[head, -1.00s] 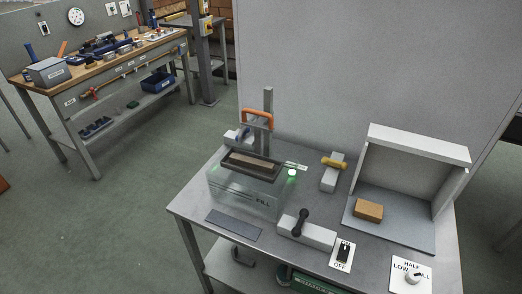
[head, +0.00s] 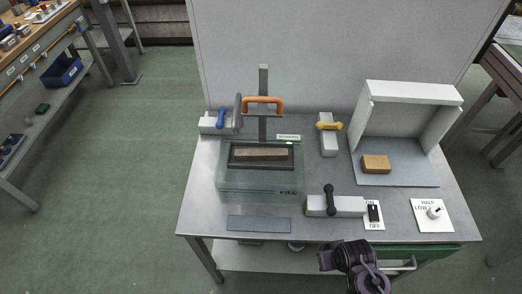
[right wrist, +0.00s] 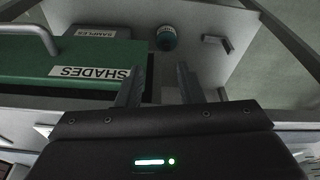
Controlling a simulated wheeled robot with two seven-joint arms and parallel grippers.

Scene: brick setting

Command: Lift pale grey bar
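Several pale grey pieces show, and I cannot tell which one the task means. A pale grey block with a black lever (head: 350,206) lies at the front of the table. Another carries a yellow lever (head: 328,146) further back. A third, with a blue lever (head: 207,126), is at the back left. A long grey-brown bar (head: 261,153) lies in a dark frame on a clear box. My right gripper (right wrist: 160,75) is open and empty, with its fingers apart over the table's lower shelf. My right arm shows at the head view's bottom edge. My left gripper is out of view.
An orange handle (head: 263,101) is on an upright post. A tan brick (head: 376,164) lies under a white hood (head: 413,91). A dark plate (head: 258,224) lies front left. A green SHADES drawer (right wrist: 75,67) and a small round jar (right wrist: 166,39) are near my right gripper.

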